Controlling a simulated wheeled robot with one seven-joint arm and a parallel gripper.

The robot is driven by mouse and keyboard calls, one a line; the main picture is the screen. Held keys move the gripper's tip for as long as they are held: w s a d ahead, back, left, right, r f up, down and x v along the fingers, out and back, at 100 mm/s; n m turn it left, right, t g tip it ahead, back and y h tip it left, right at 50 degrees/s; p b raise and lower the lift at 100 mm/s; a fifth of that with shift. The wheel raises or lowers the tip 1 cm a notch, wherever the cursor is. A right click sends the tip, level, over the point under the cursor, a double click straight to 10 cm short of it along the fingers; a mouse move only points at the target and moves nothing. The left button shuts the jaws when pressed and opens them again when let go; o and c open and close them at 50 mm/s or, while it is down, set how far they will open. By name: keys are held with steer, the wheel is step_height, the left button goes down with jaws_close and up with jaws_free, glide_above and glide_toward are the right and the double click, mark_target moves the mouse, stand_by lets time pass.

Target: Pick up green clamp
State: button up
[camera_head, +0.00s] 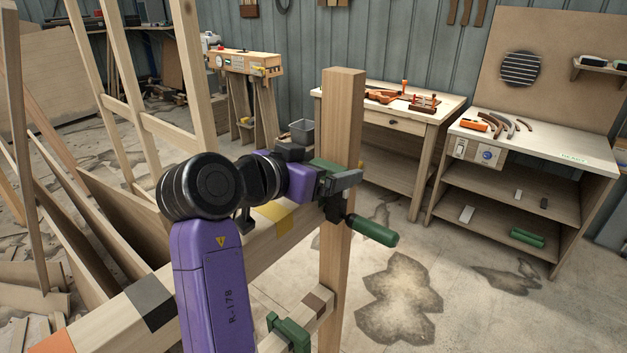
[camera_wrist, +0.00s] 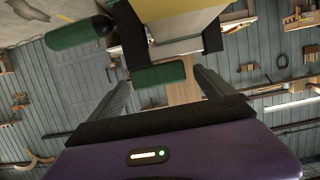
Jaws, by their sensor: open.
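A green clamp with a dark frame and a green handle (camera_head: 372,230) is fixed at the wooden post and beam joint. In the wrist view its green bar (camera_wrist: 158,74) lies between the fingertips, and its green handle is at the upper left. My gripper (camera_head: 338,182) is at the clamp in the head view, partly hiding it. In the wrist view my gripper (camera_wrist: 162,80) is open, with one finger on each side of the green bar. I cannot tell whether either finger touches it.
The upright post (camera_head: 343,110) and the long beam (camera_head: 150,303) stand close to my arm. Another green clamp (camera_head: 290,333) sits on the lower rail. Workbenches with tools (camera_head: 540,150) are behind. Open floor (camera_head: 400,300) lies right of the post.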

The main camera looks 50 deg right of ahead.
steer(key=shift+d+f, duration=0.2)
steer(key=shift+d, duration=0.4)
steer(key=c, duration=1.7)
steer(key=shift+r, duration=0.15)
step_height(320, 180, up, 20)
steer(key=shift+f+b, duration=0.1)
steer(key=shift+b, duration=0.35)
